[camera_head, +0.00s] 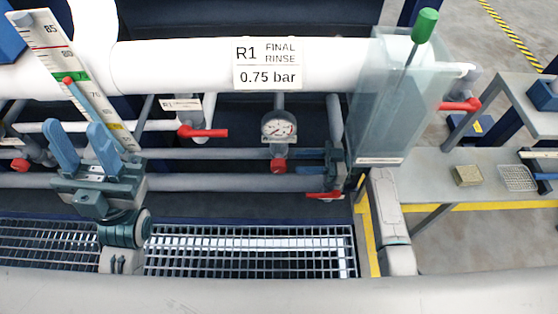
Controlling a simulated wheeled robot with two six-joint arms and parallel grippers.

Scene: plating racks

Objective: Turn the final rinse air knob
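A red knob (278,166) sits under a round white dial gauge (279,126), below the sign (267,64) reading "R1 FINAL RINSE 0.75 bar". The knob's setting and the exact needle reading are too small to tell. My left gripper (78,140) is at the left of the head view, well left of the knob. Its two blue fingers point up and stand apart, with nothing seen held between them.
Red lever handles (203,132), (323,195) and (460,105) stick out around the pipes. A clear tank (378,120) with a green-handled rod (424,25) stands right of the gauge. A tilted scale board (62,60) is behind my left gripper. Metal grating (250,252) lies below.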

